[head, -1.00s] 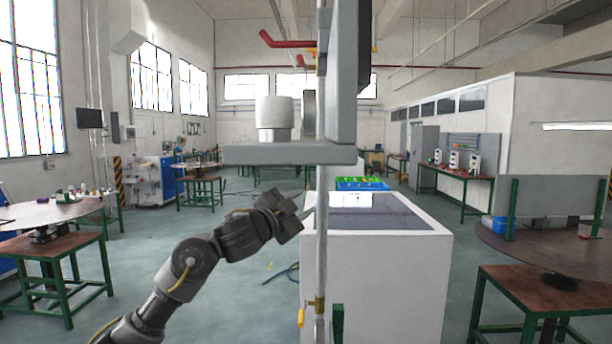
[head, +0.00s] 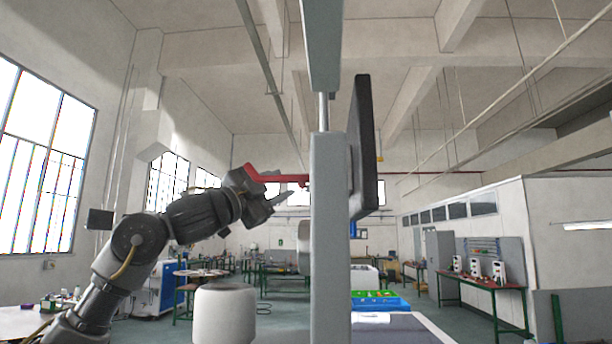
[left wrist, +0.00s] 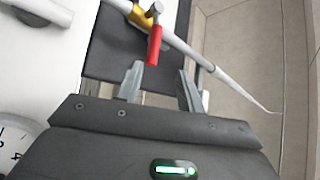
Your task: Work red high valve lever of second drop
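The red valve lever (head: 278,179) sticks out to the left of the grey vertical post in the head view. My left gripper (head: 280,191) is raised beside it, its fingers pointing right toward the post and overlapping the lever in the picture. In the left wrist view the red lever (left wrist: 155,46) hangs from a brass valve body (left wrist: 140,18) on a pale pipe (left wrist: 190,52). Its free end lies in front of the gap between the spread, empty fingers of my left gripper (left wrist: 158,76). Contact cannot be told. My right gripper is out of view.
A grey post (head: 330,240) and a dark flat panel (head: 363,150) stand just right of my left gripper. A white cylinder (head: 224,314) is below my left arm. A round dial (left wrist: 14,140) shows at the wrist view's left edge. Workbenches stand farther back.

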